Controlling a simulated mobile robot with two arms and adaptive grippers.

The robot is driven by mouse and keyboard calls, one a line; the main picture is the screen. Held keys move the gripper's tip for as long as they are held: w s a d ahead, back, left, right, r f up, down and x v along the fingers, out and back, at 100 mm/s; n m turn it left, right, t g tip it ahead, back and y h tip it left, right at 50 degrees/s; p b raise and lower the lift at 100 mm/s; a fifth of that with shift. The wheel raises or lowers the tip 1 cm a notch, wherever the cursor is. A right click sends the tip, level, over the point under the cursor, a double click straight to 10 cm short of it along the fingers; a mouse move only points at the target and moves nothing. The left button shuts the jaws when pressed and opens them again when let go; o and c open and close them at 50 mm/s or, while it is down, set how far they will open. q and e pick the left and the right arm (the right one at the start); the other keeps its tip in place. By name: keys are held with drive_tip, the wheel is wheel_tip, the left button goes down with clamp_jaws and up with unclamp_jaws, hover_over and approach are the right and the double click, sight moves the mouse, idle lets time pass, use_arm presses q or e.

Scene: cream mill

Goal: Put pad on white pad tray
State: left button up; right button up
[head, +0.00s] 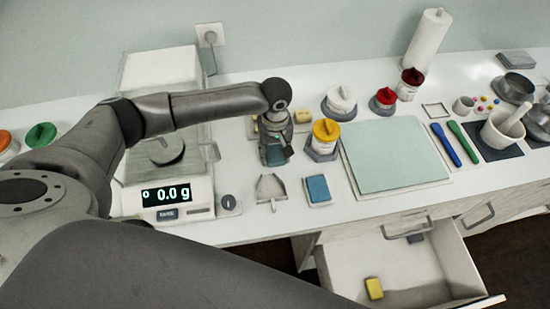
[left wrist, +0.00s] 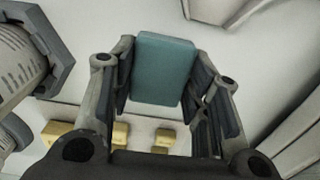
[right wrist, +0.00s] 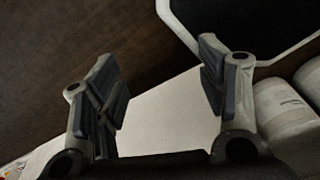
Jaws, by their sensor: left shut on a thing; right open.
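My left gripper (head: 275,155) is shut on a teal pad (left wrist: 163,68). In the left wrist view the pad sits between the two fingers. In the head view the gripper and arm hide most of it. A shallow white tray (left wrist: 141,135) with several yellow blocks (left wrist: 164,139) lies just behind the gripper; in the head view it is mostly hidden by the arm. The held pad is apart from these blocks. My right gripper (right wrist: 160,100) is open and empty in the right wrist view, and does not show in the head view.
A yellow-lidded jar (head: 325,138) stands close right of the left gripper, the scale (head: 165,193) to the left. The open drawer (head: 345,272) holds a yellow block (head: 374,288).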

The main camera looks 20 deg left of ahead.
use_arm(q)
drive_tip(key=shift+f, duration=0.25)
drive_tip(key=shift+f, duration=0.1)
drive_tip(key=o, duration=0.9)
